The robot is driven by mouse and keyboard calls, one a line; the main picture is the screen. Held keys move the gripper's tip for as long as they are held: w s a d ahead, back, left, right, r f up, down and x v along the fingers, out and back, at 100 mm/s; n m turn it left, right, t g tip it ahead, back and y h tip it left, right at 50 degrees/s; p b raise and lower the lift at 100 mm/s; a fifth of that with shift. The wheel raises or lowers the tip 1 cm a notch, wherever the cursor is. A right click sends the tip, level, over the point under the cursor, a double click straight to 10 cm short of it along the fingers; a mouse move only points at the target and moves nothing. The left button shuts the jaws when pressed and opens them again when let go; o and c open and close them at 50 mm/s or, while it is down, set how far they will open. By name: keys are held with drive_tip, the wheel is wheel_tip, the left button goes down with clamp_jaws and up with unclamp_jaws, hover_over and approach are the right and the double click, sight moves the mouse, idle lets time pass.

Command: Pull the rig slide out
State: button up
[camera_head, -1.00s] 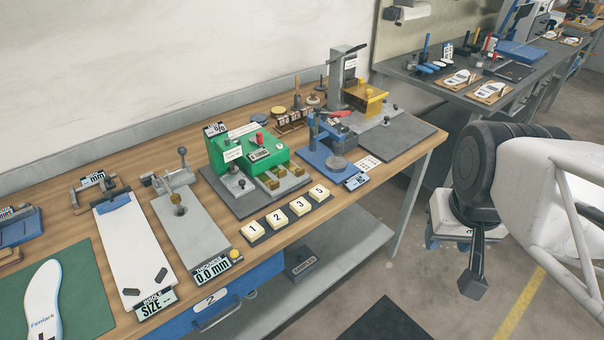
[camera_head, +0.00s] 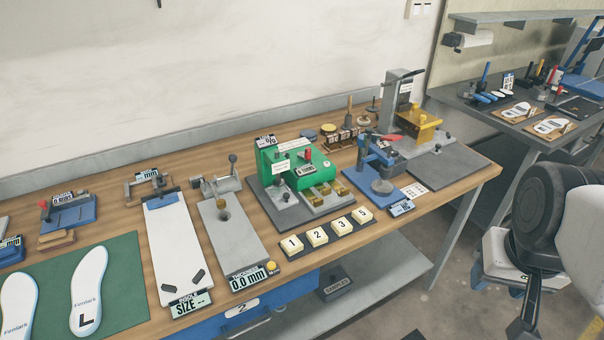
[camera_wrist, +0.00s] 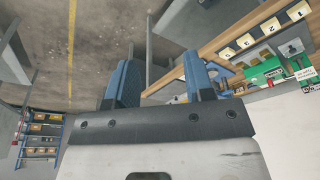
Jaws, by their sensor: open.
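A green rig (camera_head: 292,163) stands on a dark base plate on the wooden bench, right of centre in the head view. A grey slide plate (camera_head: 325,199) with several brass-coloured blocks lies at its front, close against the green body. A small grey clamp block (camera_head: 284,195) with a knob sits to the left of the plate. The green rig also shows at the right edge of the wrist view (camera_wrist: 268,69). My gripper (camera_wrist: 160,84) is open and empty, its two blue fingers apart, well away from the rig. In the head view only my arm shows, at the lower right.
Numbered tiles (camera_head: 317,236) lie in a row in front of the rig. A blue press (camera_head: 380,173) and a yellow-topped stand (camera_head: 417,126) stand to its right. A thickness gauge (camera_head: 229,227) and white sizing board (camera_head: 174,243) lie left. Open floor separates the bench from another table (camera_head: 500,120).

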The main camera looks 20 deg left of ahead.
drive_tip(key=w+a, duration=0.7)
drive_tip(key=w, duration=0.5)
drive_tip(key=t, duration=0.2)
approach(286, 194)
drive_tip(key=shift+w+d+f, duration=0.1)
drive_tip(key=shift+w+f, duration=0.05)
drive_tip(key=shift+f, duration=0.35)
drive_tip(key=shift+x, duration=3.9)
clamp_jaws()
